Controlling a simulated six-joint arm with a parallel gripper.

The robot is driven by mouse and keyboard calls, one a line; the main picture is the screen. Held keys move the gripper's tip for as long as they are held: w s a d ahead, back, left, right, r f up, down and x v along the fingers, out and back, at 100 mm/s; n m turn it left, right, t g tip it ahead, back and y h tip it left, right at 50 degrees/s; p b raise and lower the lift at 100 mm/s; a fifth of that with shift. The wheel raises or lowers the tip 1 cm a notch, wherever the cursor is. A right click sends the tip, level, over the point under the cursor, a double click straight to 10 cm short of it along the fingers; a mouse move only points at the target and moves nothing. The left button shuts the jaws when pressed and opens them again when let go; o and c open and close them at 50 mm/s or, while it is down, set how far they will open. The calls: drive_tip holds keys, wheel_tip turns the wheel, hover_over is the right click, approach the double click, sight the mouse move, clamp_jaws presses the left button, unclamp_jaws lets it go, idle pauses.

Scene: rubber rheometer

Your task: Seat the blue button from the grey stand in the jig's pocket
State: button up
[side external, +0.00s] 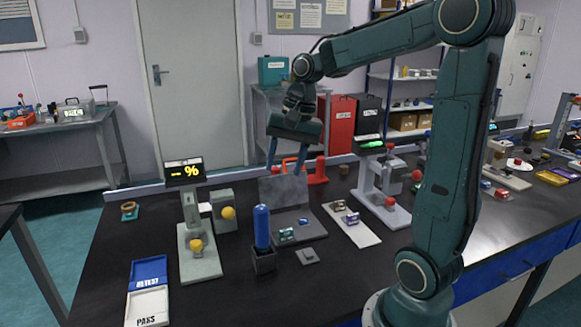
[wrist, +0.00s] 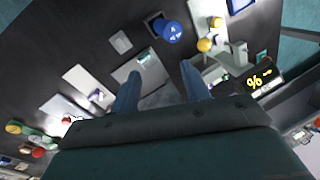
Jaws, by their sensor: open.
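The tall blue piece (side external: 262,226) stands upright in a dark grey square stand (side external: 264,262). In the wrist view its round top (wrist: 168,31) shows white marks. I take it for the blue button, but cannot be sure. A small flat grey block (side external: 307,256) lies to its right; it also shows in the wrist view (wrist: 121,42). Whether this block is the jig, and where its pocket is, I cannot tell. My gripper (side external: 285,168) is open and empty, high above the bench near the upright grey panel. Its fingers (wrist: 160,72) are well apart from the blue piece.
A grey plate with an upright panel (side external: 270,195) carries small teal pieces (side external: 286,235). A white tray (side external: 365,238) with small parts lies right of it. Gauges with yellow knobs (side external: 196,246) and a red knob (side external: 390,202) flank them. The bench front is partly clear.

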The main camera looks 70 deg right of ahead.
drive_tip(key=s+a+n+t+h, duration=0.1)
drive_tip(key=s+a+n+t, duration=0.2)
drive_tip(key=s+a+n, duration=0.9)
drive_tip(key=shift+s+a+r, duration=0.15)
drive_tip(key=shift+s+r, duration=0.1)
drive_tip(key=shift+s, duration=0.5)
drive_tip(key=shift+c, duration=0.5)
